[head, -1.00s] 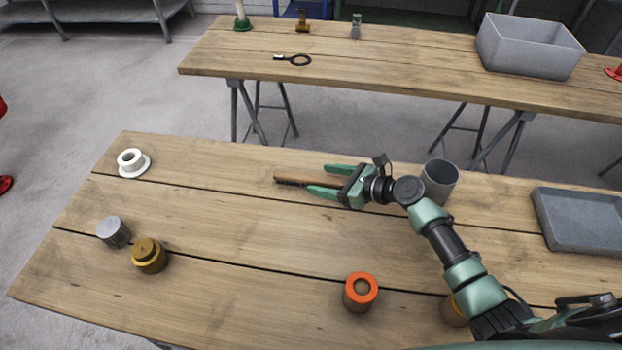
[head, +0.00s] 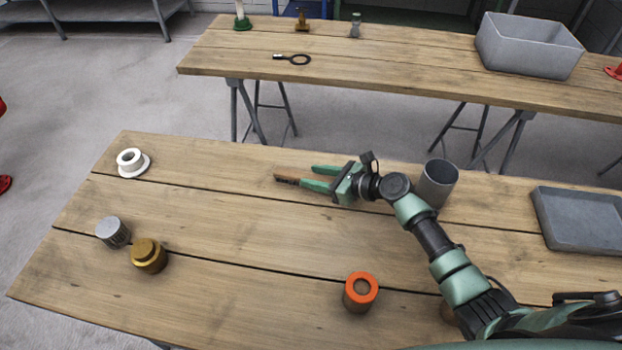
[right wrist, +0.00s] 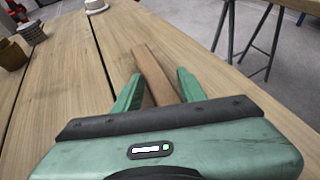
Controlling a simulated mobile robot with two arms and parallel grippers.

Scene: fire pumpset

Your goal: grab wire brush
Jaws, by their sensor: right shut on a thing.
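The wire brush (head: 287,178) has a brown wooden body with dark bristles along its side. It is at the near table's far middle, its end sticking out left past my right gripper (head: 308,177). In the right wrist view the brush (right wrist: 153,72) runs between the two green fingers of my right gripper (right wrist: 158,80). That gripper is shut on the brush, and the fingers and palm hide part of it. I cannot tell whether the brush still touches the table. My left gripper is not in view.
A grey cup (head: 437,184) stands close beside my right arm. A grey tray (head: 575,245) is at the right. An orange-topped ring (head: 360,293), brass fitting (head: 148,256), grey cap (head: 113,232) and white fitting (head: 132,163) stand apart. The table's middle is clear.

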